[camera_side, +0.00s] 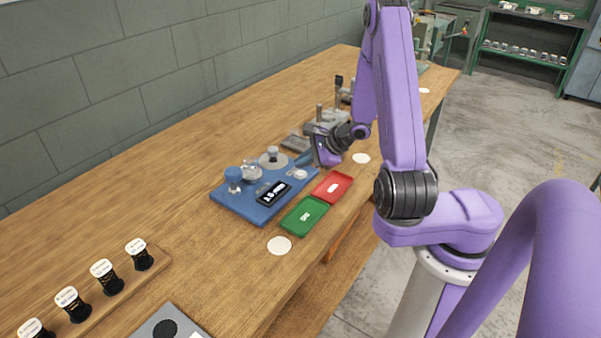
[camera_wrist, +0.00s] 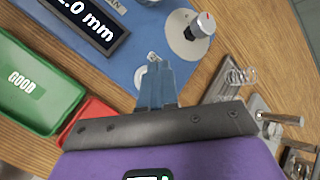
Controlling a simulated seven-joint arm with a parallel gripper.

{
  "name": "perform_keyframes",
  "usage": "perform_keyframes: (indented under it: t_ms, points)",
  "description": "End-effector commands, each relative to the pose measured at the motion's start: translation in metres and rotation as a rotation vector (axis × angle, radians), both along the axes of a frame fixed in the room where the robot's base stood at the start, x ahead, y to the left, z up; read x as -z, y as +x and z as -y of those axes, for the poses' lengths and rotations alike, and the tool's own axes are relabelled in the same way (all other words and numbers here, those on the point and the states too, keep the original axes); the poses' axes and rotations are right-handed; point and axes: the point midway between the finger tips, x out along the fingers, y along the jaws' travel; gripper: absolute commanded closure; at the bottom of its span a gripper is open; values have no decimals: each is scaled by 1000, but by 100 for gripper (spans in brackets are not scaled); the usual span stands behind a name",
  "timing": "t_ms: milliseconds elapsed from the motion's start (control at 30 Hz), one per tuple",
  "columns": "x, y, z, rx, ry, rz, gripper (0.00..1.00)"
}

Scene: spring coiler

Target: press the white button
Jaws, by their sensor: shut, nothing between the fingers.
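The white button (camera_side: 300,175) is a small round cap on the right end of the blue base plate (camera_side: 232,203). In the wrist view the button (camera_wrist: 140,76) shows as a pale edge beside the fingertips, which hide most of it. My gripper (camera_side: 304,160) has its blue fingers shut with nothing between them. The shut fingers (camera_wrist: 154,66) point down at the plate. In the side view the fingertips are just above and beside the button; I cannot tell whether they touch it.
The plate also carries a black display (camera_side: 273,193), a grey dial (camera_side: 272,157) and a blue-topped post (camera_side: 233,179). A green tray (camera_side: 303,216) and a red tray (camera_side: 332,187) lie in front. Metal fixtures (camera_side: 326,122) stand behind. Bare table lies left of the plate.

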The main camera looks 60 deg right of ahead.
Motion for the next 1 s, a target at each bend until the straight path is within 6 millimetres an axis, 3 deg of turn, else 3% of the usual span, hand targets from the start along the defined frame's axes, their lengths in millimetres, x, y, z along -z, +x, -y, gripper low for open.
perform_keyframes:
  t_ms: [1000]
  points:
    - [9,0,0,0,0,0,100]
